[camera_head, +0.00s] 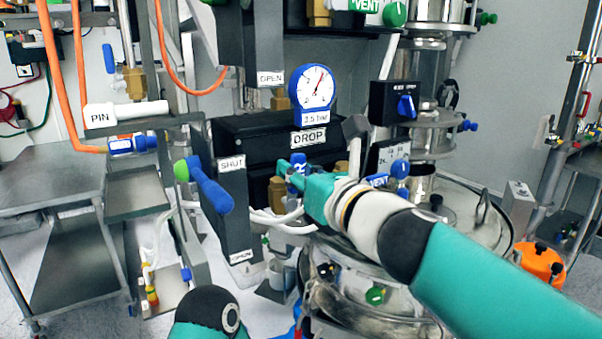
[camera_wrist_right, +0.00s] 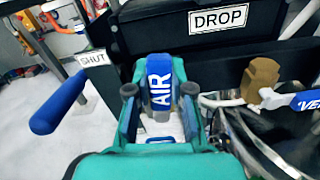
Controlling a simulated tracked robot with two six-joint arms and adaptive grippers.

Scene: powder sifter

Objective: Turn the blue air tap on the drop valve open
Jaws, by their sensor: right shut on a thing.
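The blue air tap (camera_wrist_right: 159,82), lettered AIR, sits below the black drop valve body (camera_wrist_right: 190,35) with its DROP label. It also shows in the head view (camera_head: 298,163), partly covered by my gripper. My right gripper (camera_wrist_right: 158,92) is shut on the tap, one finger on each side of it. The same gripper (camera_head: 291,168) reaches in from the right in the head view. The tap's lower part is hidden by the gripper. My left gripper is out of view.
A blue lever (camera_head: 211,190) with a SHUT/OPEN plate (camera_head: 235,205) stands left of the gripper. A brass fitting with a blue VENT tap (camera_wrist_right: 305,101) is close on the right. A gauge (camera_head: 312,87) is above. The steel sifter lid (camera_head: 460,205) lies below right.

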